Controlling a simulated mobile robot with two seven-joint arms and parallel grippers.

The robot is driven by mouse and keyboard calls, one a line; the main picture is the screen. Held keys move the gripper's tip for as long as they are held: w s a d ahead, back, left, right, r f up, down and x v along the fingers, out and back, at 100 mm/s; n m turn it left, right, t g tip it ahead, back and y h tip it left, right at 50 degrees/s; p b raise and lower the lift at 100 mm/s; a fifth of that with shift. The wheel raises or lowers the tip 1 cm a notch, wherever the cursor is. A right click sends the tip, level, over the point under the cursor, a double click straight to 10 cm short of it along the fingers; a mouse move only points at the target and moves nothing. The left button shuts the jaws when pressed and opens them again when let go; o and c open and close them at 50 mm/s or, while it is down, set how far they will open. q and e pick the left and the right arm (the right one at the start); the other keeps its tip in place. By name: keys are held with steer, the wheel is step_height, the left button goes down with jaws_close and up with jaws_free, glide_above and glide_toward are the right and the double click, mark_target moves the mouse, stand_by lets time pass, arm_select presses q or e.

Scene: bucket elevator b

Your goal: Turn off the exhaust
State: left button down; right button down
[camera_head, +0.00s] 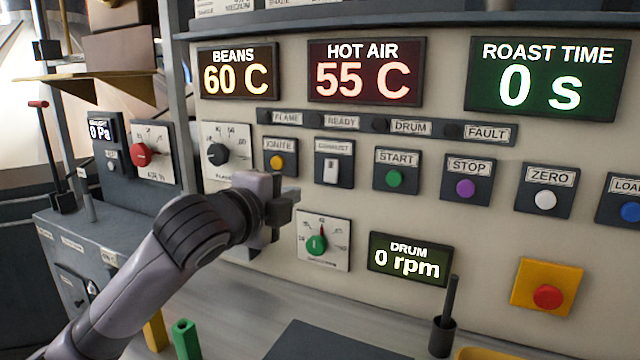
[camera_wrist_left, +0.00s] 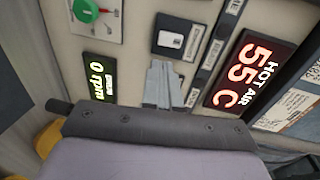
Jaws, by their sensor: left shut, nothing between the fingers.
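The exhaust switch (camera_head: 333,173) is a white rocker on a dark plate under a label, between the ignite button and the start button. It also shows in the left wrist view (camera_wrist_left: 172,40), just beyond the fingertips. Which way the rocker is tipped is too small to tell. My left gripper (camera_head: 292,196) is shut and empty, in front of the panel, below and left of the switch. Its grey fingers (camera_wrist_left: 161,78) appear in the left wrist view; whether they touch the plate cannot be told. My right gripper is not in view.
The yellow ignite button (camera_head: 278,162) and green start button (camera_head: 394,178) flank the switch. A green drum knob (camera_head: 317,244) sits below. A red button on a yellow plate (camera_head: 547,296) is at lower right. A dark cup with a rod (camera_head: 442,335) stands on the counter.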

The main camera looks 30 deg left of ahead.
mark_target(326, 181)
arm_select(q)
steer(key=w, duration=0.4)
steer(key=w+f+p, duration=0.1)
steer(key=w, duration=0.3)
steer(key=w+f+p, duration=0.1)
steer(key=w, duration=0.3)
steer(key=shift+w+a, duration=0.1)
steer(key=shift+a, duration=0.25)
steer(key=shift+w+a+t+b, duration=0.1)
steer(key=shift+w+t+b, duration=0.15)
steer(key=shift+t+b, duration=0.65)
steer(key=shift+g, duration=0.3)
